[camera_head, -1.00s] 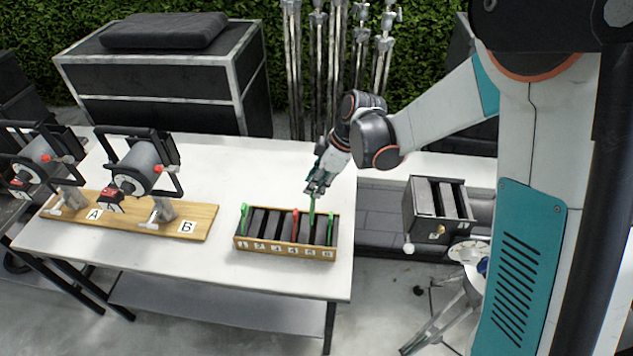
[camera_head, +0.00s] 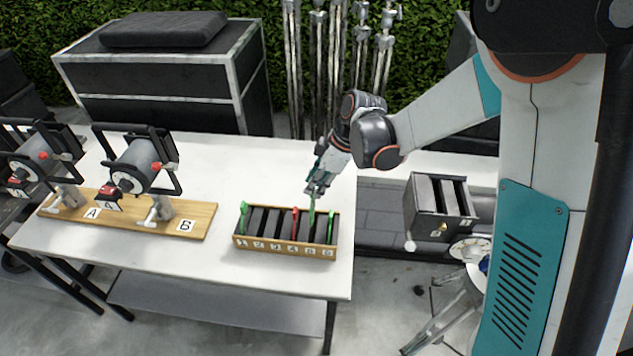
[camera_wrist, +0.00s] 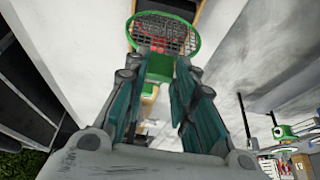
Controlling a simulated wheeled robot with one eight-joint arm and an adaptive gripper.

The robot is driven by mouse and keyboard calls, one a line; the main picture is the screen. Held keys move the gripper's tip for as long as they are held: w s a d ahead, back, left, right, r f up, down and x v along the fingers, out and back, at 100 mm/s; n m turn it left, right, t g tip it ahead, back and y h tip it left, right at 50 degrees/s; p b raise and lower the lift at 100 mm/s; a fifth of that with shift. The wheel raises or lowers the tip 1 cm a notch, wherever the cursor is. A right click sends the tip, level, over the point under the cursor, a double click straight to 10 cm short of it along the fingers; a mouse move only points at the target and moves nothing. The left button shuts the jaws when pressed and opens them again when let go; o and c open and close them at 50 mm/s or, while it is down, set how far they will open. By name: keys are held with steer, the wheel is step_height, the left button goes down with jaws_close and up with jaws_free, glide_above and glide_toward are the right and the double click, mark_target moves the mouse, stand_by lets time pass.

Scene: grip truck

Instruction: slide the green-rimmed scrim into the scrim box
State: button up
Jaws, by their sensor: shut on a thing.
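My gripper (camera_head: 316,189) is over the wooden scrim box (camera_head: 285,253) on the white table. It is shut on the green tab of the green-rimmed scrim (camera_wrist: 163,68). In the wrist view, the scrim's round green rim and dark mesh extend beyond the fingertips. In the head view, the held green scrim (camera_head: 311,212) hangs thin and edge-on, its lower part at or behind the box dividers. I cannot tell how deep it sits. The box has numbered slots. A red scrim edge (camera_head: 295,221) is just left of it, with other green edges (camera_head: 243,216) (camera_head: 331,227) at both ends.
A dark open box (camera_head: 438,228) is off the table's right edge. Metal stands (camera_head: 315,70) rise behind. The table front (camera_head: 180,258) is clear.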

steer(key=shift+f+b, duration=0.5)
steer(key=shift+f, duration=0.15)
steer(key=shift+f+b, duration=1.6)
steer(key=shift+f, duration=0.35)
steer(key=shift+f+b, duration=1.2)
steer(key=shift+f, duration=0.2)
steer(key=shift+f+b, duration=1.1)
